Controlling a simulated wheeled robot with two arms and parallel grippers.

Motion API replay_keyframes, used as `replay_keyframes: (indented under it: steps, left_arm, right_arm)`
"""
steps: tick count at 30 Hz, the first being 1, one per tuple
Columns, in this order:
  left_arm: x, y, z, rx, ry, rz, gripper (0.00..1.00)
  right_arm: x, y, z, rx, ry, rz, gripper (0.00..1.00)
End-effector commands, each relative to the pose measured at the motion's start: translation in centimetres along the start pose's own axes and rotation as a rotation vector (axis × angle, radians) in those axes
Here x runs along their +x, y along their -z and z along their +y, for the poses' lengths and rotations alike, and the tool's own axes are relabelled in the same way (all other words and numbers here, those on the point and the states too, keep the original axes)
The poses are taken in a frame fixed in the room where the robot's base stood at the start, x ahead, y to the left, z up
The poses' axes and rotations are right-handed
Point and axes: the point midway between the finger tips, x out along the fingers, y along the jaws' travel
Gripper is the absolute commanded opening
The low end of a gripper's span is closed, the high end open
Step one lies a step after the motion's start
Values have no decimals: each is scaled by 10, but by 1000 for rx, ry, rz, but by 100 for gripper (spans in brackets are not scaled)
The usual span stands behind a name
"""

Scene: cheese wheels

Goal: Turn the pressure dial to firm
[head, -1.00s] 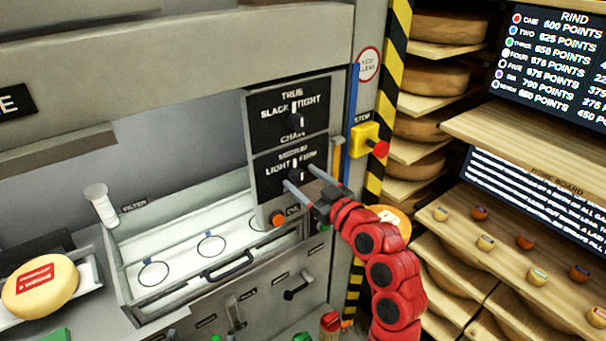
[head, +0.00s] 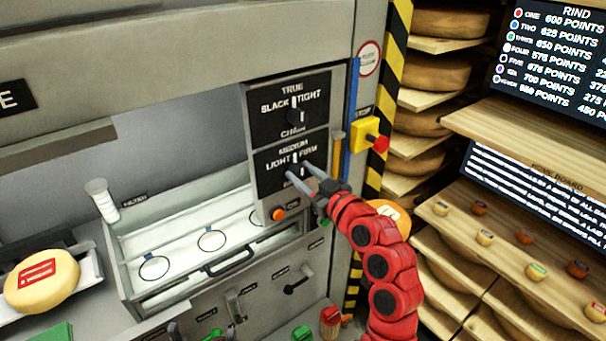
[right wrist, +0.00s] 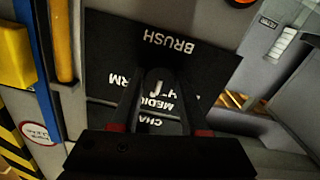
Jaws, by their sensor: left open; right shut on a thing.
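The pressure dial (head: 296,160) is a dark knob with a white mark on the lower black panel (head: 265,181), labelled light, medium, firm and brush. Its white mark stands about upright, towards medium, in the head view. My right gripper (head: 307,172) reaches in from the lower right and is shut on the dial. The right wrist view shows the fingers on both sides of the dial (right wrist: 156,88), hiding part of the lettering. My left gripper (head: 201,333) is open and empty at the bottom edge, far below the dial and mostly out of frame.
A second dial (head: 295,112), marked slack and tight, sits just above. An orange button (head: 279,214) is below the panel; a yellow box with a red stop button (head: 381,143) is to the right. A tray with rings (head: 180,297) and a cheese wheel (head: 41,282) lie left.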

Motion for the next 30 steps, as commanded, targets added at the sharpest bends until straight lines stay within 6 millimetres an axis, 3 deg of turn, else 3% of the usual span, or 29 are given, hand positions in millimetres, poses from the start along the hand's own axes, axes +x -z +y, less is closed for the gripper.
replay_keyframes:
  steps: [10, 30]
  left_arm:
    - [-10, -2, 0, 0, 0, 0, 100]
    - [-25, -4, 1, 0, 0, 0, 100]
  right_arm:
    - [0, -2, 0, 127, 1, 1, 0]
    - [0, -1, 1, 655, 1, 0, 0]
